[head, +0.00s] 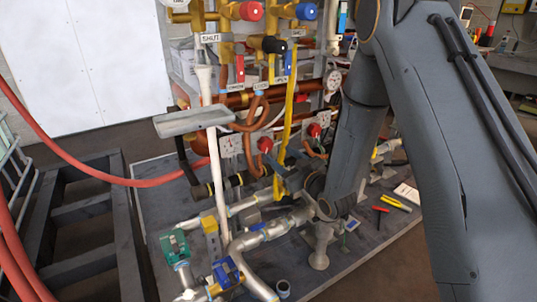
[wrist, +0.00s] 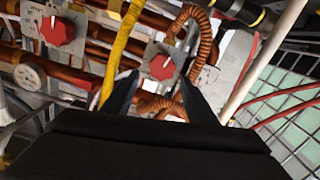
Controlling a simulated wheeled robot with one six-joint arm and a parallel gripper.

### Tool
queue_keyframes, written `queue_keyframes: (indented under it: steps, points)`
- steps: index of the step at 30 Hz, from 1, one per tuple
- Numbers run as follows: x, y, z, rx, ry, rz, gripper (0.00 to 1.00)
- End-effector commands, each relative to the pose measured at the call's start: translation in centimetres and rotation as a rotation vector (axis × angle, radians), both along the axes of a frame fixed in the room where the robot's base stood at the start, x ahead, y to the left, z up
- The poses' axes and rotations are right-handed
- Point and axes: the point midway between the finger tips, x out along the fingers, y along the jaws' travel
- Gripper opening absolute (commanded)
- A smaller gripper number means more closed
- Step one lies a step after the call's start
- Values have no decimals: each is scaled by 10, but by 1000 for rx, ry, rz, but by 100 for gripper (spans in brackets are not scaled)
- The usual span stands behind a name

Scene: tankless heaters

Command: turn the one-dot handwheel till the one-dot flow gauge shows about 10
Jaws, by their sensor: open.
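Two red handwheels on pale plates show in the wrist view: one (wrist: 162,67) near the middle, the other (wrist: 57,31) at the upper left. In the head view, red handwheels show at the left (head: 265,145) and right (head: 314,130) of the lower pipework. The dot marks are too small to read, so I cannot tell which is the one-dot wheel. My gripper (wrist: 158,88) is open and empty, its fingers framing the middle handwheel, apparently apart from it. A round white gauge (wrist: 27,75) shows at the left in the wrist view; its reading is unclear.
Copper pipes, a corrugated copper hose (wrist: 208,38) and a yellow pipe (wrist: 118,50) crowd the handwheels. A white pipe (head: 217,170) and grey tray (head: 194,121) stand left in the head view. Pliers and tools (head: 394,202) lie on the bench at right.

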Motion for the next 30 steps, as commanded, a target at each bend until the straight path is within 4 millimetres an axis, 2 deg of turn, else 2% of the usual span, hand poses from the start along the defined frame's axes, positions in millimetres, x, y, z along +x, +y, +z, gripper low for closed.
queue_keyframes:
  steps: [5,18,30]
  points:
    - [6,10,-1,20,-31,18,52]
    - [56,43,0,21,-30,15,52]
    - [64,48,0,20,-29,14,52]
